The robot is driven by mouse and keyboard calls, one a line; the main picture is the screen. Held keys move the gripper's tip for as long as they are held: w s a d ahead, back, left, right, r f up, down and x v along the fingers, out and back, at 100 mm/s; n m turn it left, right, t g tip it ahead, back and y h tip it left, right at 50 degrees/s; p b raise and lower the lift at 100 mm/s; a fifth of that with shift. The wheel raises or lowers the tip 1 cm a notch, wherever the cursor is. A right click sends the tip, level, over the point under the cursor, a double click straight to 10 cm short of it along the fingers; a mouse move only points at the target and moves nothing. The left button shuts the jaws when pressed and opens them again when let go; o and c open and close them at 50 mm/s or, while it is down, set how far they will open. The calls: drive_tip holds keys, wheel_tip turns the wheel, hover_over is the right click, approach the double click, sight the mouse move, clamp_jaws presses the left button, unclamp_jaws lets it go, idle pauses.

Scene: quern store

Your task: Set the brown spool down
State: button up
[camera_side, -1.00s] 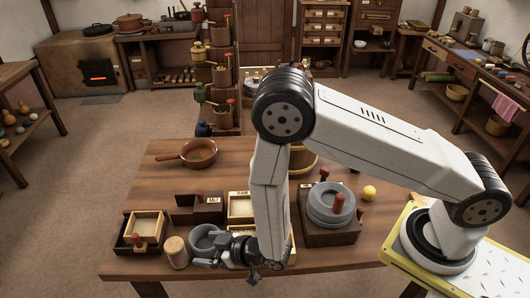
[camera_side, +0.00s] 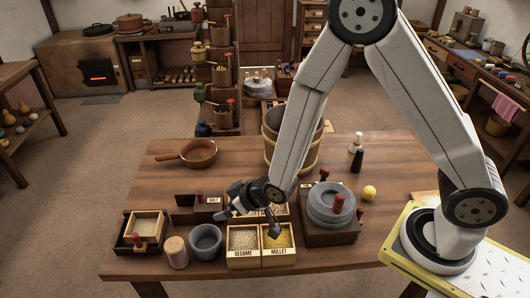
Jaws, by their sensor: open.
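I cannot make out a brown spool in this view. My gripper (camera_side: 249,221) is open, with its dark fingers spread apart and nothing visible between them. It hangs over the partitioned grain box (camera_side: 243,262), whose front compartments are labelled SESAME and MILLET. The gripper and wrist hide part of the box's back compartments. A pale wooden cylinder (camera_side: 176,252) stands upright at the table's front left, apart from my gripper.
A grey cup (camera_side: 205,242) stands between the cylinder and the grain box. A quern with grey stones (camera_side: 331,206) is to the right, beside a yellow ball (camera_side: 369,193). A wooden bucket (camera_side: 308,158) and brown pan (camera_side: 200,153) stand behind. The table (camera_side: 160,190) has bare wood at back left.

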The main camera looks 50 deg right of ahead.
drive_tip(key=s+d+r+m+g+h, duration=0.2)
drive_tip(key=s+d+r+g, duration=0.4)
drive_tip(key=s+d+r, duration=0.3)
drive_tip(key=s+d, duration=0.4)
drive_tip(key=shift+d+r+m, duration=0.2)
drive_tip(key=shift+d+m, duration=0.1)
drive_tip(key=shift+d, duration=0.1)
